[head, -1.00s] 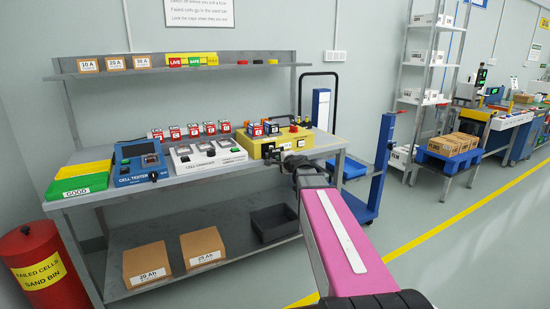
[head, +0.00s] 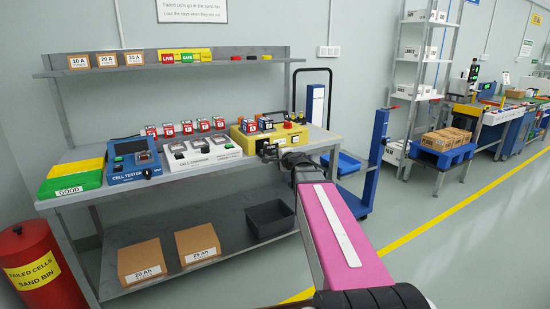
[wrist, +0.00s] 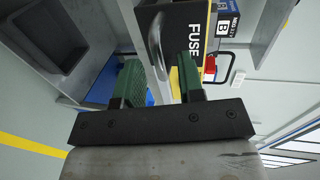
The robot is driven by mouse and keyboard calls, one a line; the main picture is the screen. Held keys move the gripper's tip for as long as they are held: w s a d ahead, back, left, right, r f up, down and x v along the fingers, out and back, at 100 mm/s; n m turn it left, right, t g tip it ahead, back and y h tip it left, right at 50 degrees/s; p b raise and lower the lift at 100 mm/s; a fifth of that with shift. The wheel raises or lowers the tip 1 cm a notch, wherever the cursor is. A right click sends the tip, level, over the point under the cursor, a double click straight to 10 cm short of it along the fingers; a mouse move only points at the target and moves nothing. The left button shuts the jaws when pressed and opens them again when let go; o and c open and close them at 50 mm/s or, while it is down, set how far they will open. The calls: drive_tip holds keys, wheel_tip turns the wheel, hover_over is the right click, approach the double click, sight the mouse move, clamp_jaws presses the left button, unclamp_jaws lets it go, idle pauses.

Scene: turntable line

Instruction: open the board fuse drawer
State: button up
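The yellow board (head: 243,142) sits at the right end of the workbench, with several cells and a red button on top. In the wrist view, a dark face lettered FUSE (wrist: 196,32) fills the upper middle, with a silver curved handle (wrist: 154,42) on its left side. My gripper (wrist: 158,82) is open. Its two green fingers lie left and right of the handle in the picture, with a gap between them. I cannot tell whether either finger touches it. In the head view my gripper (head: 266,153) is at the board's front, hiding part of it. The drawer looks shut.
The workbench (head: 90,207) also holds the cell tester (head: 135,168), a white charger (head: 203,154) and green and yellow trays (head: 72,184). A dark bin (head: 270,219) and cartons stand on the lower shelf. A blue trolley (head: 372,165) stands right of the bench. Floor in front is clear.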

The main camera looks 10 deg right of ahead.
drive_tip(key=v, duration=0.8)
drive_tip(key=shift+a+f, duration=0.1)
drive_tip(key=s+a+f+n+g, duration=0.3)
drive_tip(key=a+f+n+g, duration=0.15)
drive_tip(key=f, duration=0.45)
drive_tip(key=s+f+n+g+h, duration=0.4)
drive_tip(key=s+f+n+g, duration=0.6)
drive_tip(key=s+f, duration=0.7)
wheel_tip(320, 180, down, 2)
drive_tip(key=shift+a+f+h, duration=0.15)
drive_tip(key=shift+a+h, duration=0.25)
drive_tip(key=shift+a, duration=0.05)
idle(0.5)
